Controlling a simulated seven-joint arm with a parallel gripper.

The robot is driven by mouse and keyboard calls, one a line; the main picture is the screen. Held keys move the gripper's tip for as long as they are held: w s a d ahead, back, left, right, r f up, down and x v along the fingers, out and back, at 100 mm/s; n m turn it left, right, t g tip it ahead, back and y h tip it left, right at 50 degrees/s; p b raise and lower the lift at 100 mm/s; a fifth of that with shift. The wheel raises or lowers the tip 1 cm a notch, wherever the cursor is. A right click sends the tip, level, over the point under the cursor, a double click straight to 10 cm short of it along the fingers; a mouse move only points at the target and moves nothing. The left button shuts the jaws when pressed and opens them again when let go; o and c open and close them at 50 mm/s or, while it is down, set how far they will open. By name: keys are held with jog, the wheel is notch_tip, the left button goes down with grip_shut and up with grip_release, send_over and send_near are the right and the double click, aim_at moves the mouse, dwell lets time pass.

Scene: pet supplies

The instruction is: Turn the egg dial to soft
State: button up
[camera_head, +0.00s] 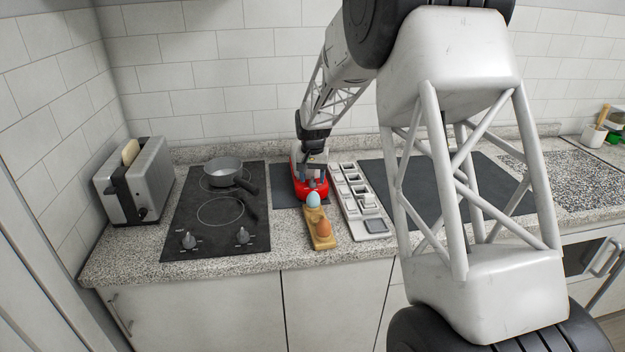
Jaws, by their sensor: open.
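A red appliance (297,186), which looks like the egg cooker, stands on a dark mat in the middle of the counter. My gripper (314,172) is open and reaches down at the appliance, covering much of its top and front. I cannot tell whether the fingers touch it. The dial and its soft mark are too small or hidden to make out. A wooden egg holder (318,241) lies just in front, with a pale blue egg (313,199) at its far end and a brown egg (323,229) nearer the front.
A black hob (190,240) with a grey pan (222,170) lies to the left, and a toaster (150,180) stands beyond it. A pale tray (347,207) with several compartments is close on the right. My arm hides part of the dark panel (375,172) further right.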

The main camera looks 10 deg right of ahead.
aim_at(313, 178)
jog(key=shift+r, duration=3.3)
jog(key=shift+n, duration=0.3)
jog(key=shift+n, duration=1.9)
jog(key=shift+f, duration=0.15)
jog(key=shift+f, duration=3.8)
jog(key=c, duration=0.9)
jog(key=shift+c, duration=0.2)
